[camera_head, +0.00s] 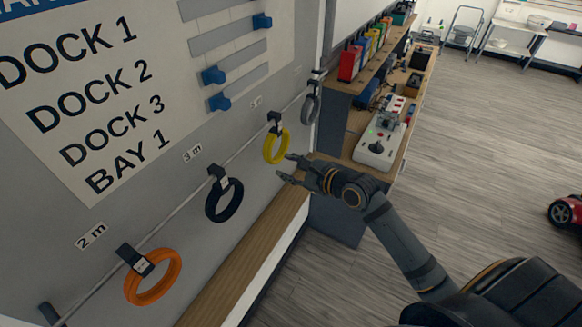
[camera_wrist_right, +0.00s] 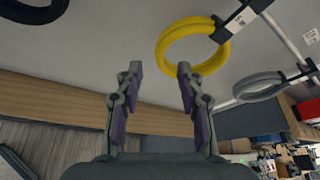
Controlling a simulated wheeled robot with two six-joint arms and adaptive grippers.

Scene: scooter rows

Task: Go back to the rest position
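My right gripper (camera_head: 292,169) reaches in from the lower right of the head view, in front of the wall panel. It is open and empty; its two fingers (camera_wrist_right: 158,85) stand apart in the right wrist view. A yellow cable ring (camera_head: 277,147) hangs from a black hook on the rail, just beyond the fingertips, and it also shows in the right wrist view (camera_wrist_right: 165,48). The fingers look apart from the ring. My left gripper is not in view.
An orange ring (camera_head: 153,277), a black ring (camera_head: 224,200) and a grey ring (camera_head: 310,107) hang along the same rail. A wooden ledge (camera_head: 245,262) runs below. A shelf unit with a white control box (camera_head: 381,145) stands beyond. The floor (camera_head: 480,150) at right is mostly clear.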

